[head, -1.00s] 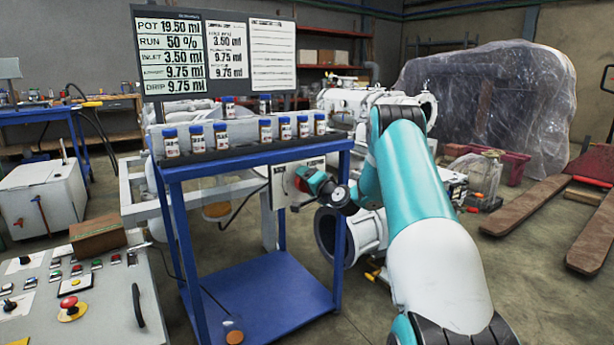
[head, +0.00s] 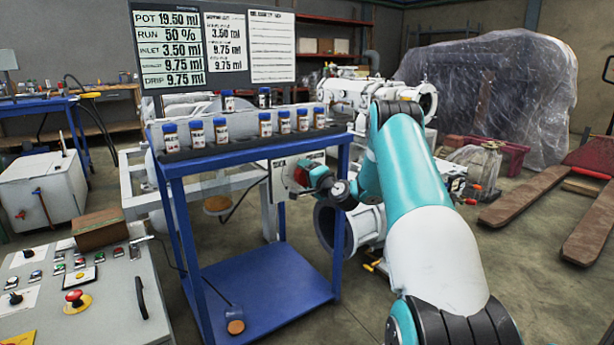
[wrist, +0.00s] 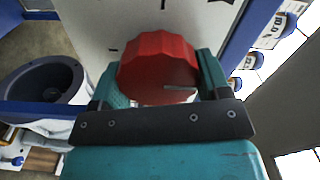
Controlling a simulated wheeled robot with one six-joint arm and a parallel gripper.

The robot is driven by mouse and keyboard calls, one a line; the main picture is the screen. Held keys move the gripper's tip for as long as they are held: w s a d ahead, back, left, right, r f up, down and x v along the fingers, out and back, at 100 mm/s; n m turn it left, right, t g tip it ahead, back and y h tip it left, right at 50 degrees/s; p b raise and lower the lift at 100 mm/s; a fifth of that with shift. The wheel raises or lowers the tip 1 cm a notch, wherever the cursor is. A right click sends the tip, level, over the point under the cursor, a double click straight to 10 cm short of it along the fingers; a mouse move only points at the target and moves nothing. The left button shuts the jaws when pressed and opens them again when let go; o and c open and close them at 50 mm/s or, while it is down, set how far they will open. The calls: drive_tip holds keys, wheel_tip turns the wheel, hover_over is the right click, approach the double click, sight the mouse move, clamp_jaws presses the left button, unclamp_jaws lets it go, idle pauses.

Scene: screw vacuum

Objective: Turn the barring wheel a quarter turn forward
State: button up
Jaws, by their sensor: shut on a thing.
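The barring wheel is a red faceted knob (wrist: 157,65) on a pale panel in the wrist view. A pale slot-like mark shows near its lower right. In the head view the red wheel (head: 301,176) shows only in part, at the panel beside the blue stand. My gripper (wrist: 158,82) is shut around the wheel, with one teal finger on each side. In the head view my gripper (head: 315,179) reaches left to the panel, and its fingertips are too small to make out clearly.
A blue stand (head: 252,155) with several capped bottles (head: 220,131) is left of my arm. A round grey flange (wrist: 40,85) lies close left of my gripper in the wrist view. A control console (head: 110,285) stands at front left.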

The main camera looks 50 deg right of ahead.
drive_tip(key=o, duration=0.9)
drive_tip(key=shift+s, duration=0.1)
drive_tip(key=b+v, duration=0.6)
drive_tip(key=v, duration=1.1)
drive_tip(key=shift+s+f+b, duration=0.1)
drive_tip(key=shift+s+b, duration=0.05)
drive_tip(key=shift+b, duration=0.25)
